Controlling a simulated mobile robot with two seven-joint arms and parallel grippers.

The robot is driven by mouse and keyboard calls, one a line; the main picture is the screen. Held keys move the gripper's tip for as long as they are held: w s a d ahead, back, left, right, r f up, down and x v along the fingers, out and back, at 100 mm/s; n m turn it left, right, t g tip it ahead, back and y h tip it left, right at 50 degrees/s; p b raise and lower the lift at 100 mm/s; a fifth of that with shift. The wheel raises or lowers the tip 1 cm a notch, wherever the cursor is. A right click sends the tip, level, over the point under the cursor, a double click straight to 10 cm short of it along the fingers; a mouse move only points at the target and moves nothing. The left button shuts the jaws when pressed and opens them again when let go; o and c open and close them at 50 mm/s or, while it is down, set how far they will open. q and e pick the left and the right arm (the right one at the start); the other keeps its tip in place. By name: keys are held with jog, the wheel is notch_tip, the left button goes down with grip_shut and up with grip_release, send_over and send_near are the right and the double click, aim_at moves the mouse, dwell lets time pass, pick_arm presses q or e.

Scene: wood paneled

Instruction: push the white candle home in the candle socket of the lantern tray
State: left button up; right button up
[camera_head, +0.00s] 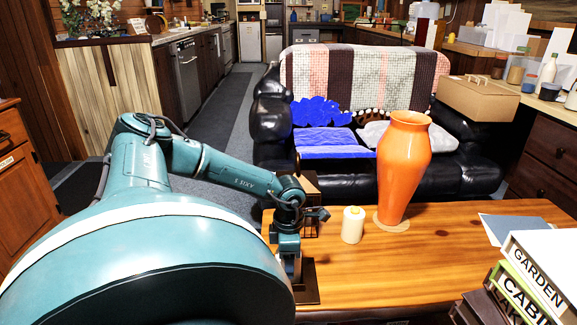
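My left gripper (295,268) points down over this piece, left of the white cylinder. Its fingertips are mostly hidden, so its opening and any held thing are unclear. My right gripper is out of view.
A tall orange vase (402,165) stands on a round mat (391,222) right of the white cylinder. Books (535,275) and a blue-grey flat item (510,226) occupy the right side. A dark boxy frame (310,190) stands behind my gripper. The table's front middle is clear.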

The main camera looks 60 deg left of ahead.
pick_arm(q)
jog(key=o, duration=0.5)
jog(key=shift+c, duration=0.2)
notch_tip(320, 180, up, 3)
jog(key=shift+r+p, duration=0.1)
jog(key=shift+p, duration=0.6)
notch_tip(320, 180, up, 9)
jog(key=p, duration=0.2)
jog(key=shift+p, duration=0.3)
jog(key=shift+r, duration=0.5)
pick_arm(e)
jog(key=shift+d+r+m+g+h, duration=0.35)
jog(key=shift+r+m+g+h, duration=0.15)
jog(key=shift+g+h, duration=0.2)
